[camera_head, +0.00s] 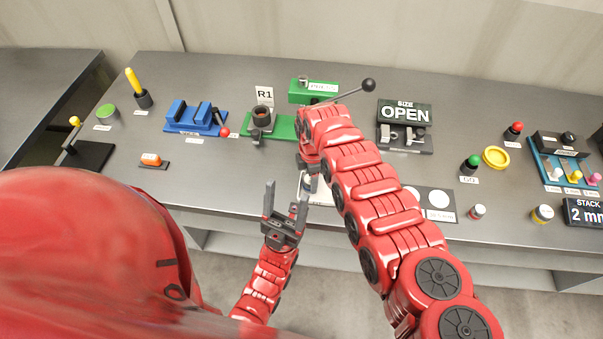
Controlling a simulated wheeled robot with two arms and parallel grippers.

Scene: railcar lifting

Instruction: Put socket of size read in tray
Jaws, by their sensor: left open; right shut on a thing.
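My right gripper (309,172) points down over the front of the bench and is shut on a small socket-like piece (309,185), mostly hidden by the fingers. Below it is a pale plate (322,196), partly covered by my arm. My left gripper (285,205) is open and empty at the bench's front edge, left of the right gripper. The size display (405,113) reads OPEN above a dark gauge fixture (404,139). I cannot tell which thing is the tray.
A grey plate with white discs (430,203) lies right of my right arm. A green press (313,92) with a black-knobbed lever (368,85) stands behind. A blue vice (196,117), an orange button (151,159) and a black lever base (88,155) are left. The front-left bench is fairly clear.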

